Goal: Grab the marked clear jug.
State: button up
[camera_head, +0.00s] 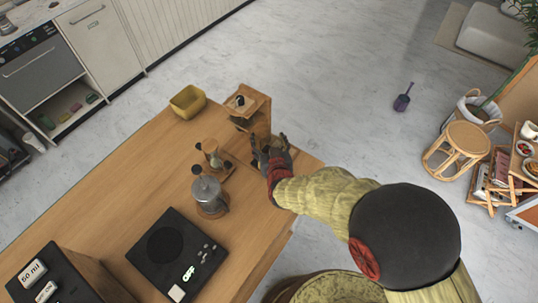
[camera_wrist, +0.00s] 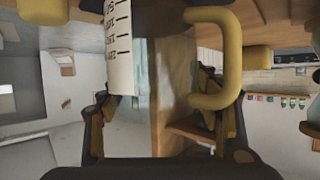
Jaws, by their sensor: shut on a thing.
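The marked clear jug shows large in the wrist view, with a white strip of black scale marks (camera_wrist: 119,50) and a thick yellow handle (camera_wrist: 237,60). Its see-through body lies between the fingers of my gripper (camera_wrist: 158,115), one finger on each side. In the head view my gripper (camera_head: 269,146) is at the far right edge of the wooden counter, beside a wooden stand. The jug is hard to make out there, being clear and partly hidden by the fingers. My gripper is shut on the jug.
A wooden stand (camera_head: 253,105) is just behind my gripper. A metal-lidded glass press (camera_head: 208,193) and an hourglass-shaped brewer (camera_head: 213,156) stand close to its left. A yellow bin (camera_head: 187,101) sits at the far edge. A black scale (camera_head: 176,252) lies nearer.

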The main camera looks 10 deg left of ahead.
jog(key=shift+f, duration=0.1)
jog(key=c, duration=0.6)
jog(key=shift+s+d, duration=0.1)
jog(key=shift+s, duration=0.05)
jog(key=shift+c, duration=0.9)
